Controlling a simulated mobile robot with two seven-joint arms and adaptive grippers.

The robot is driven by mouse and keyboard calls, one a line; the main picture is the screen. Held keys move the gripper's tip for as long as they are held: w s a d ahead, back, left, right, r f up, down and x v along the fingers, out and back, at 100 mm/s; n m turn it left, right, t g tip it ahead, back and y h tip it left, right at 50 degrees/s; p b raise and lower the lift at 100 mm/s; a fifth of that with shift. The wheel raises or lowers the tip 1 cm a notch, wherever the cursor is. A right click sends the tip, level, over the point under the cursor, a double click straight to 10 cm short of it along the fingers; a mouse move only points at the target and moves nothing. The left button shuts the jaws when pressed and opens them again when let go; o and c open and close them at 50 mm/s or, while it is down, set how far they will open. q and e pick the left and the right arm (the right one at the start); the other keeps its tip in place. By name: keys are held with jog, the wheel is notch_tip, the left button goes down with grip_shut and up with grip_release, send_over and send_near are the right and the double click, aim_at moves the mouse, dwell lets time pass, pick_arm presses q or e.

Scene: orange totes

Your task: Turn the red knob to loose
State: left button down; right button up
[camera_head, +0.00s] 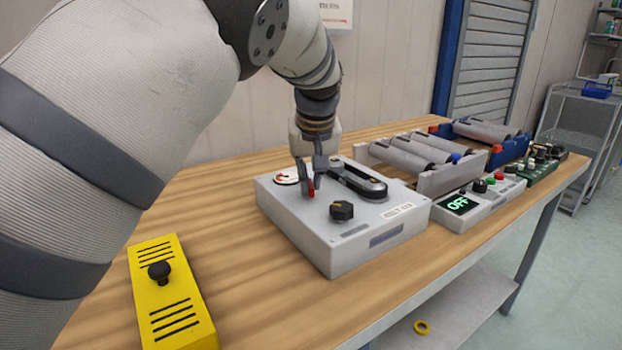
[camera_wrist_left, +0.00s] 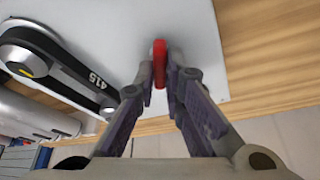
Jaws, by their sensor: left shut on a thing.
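The red knob (camera_head: 311,191) is on top of a light grey box (camera_head: 361,240) on the wooden table. My left gripper (camera_head: 311,186) comes down onto it from above, its fingers shut on the knob. In the left wrist view the red knob (camera_wrist_left: 159,62) stands between the two fingertips (camera_wrist_left: 164,78), and the fingers hide part of it. A round dial (camera_head: 287,175) with a red and white face is just left of the gripper. No marking for loose can be read. My right gripper is not in view.
A black knob (camera_head: 342,210) and a belt on pulleys (camera_head: 357,183) share the box top, close to the gripper. A yellow box (camera_head: 170,292) is at the front left.

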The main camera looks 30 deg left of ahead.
pick_arm(q)
jog(key=n, duration=0.1)
jog(key=n+g+b, duration=0.1)
jog(key=n, duration=0.1)
jog(key=shift+w+f+y, duration=0.1)
jog(key=shift+f+y, duration=0.15)
jog(key=shift+y, duration=0.15)
jog(key=shift+d+r+n, duration=0.1)
jog(key=shift+n, duration=0.8)
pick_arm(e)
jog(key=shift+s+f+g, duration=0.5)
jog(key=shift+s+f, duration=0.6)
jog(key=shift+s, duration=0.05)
pick_arm(q)
jog(key=shift+r+n+g+b, duration=0.1)
jog(key=shift+n+g+b, duration=0.2)
jog(key=shift+b, duration=0.05)
jog(key=c, duration=1.7)
grip_release()
jog(key=v, duration=1.2)
jog(key=shift+d, duration=0.25)
